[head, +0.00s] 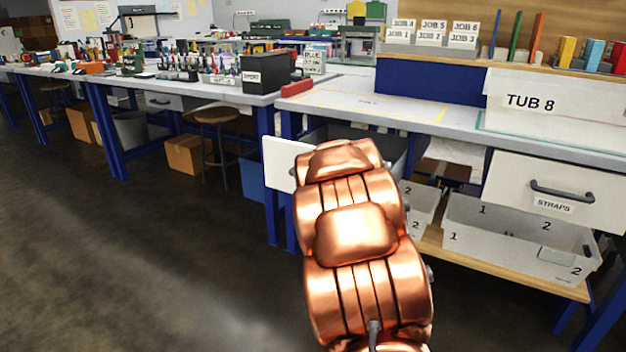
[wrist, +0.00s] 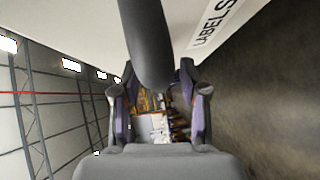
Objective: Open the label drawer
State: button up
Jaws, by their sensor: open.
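The label drawer's white front (head: 282,163) shows left of my arm in the head view. It stands out from under the bench, with a grey drawer box (head: 397,150) visible behind it, so the drawer is at least partly open. My arm hides much of it. In the wrist view, the white front carries a LABELS tag (wrist: 215,24). Its dark grey handle (wrist: 148,42) reaches down to the gap between the fingers of my gripper (wrist: 160,95). The gripper is open; I cannot tell whether a finger touches the handle. The head view hides the gripper behind my arm.
The STRAPS drawer (head: 555,188) is closed at the right. Numbered bins (head: 475,235) sit on the wooden shelf below the bench. A stool (head: 217,118) and cardboard box (head: 184,154) stand at the left. The floor (head: 130,260) at front left is clear.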

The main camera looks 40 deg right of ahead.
jog(key=v, duration=0.7)
jog(key=shift+s, duration=0.25)
jog(key=shift+a+r, duration=0.15)
dwell(0.5)
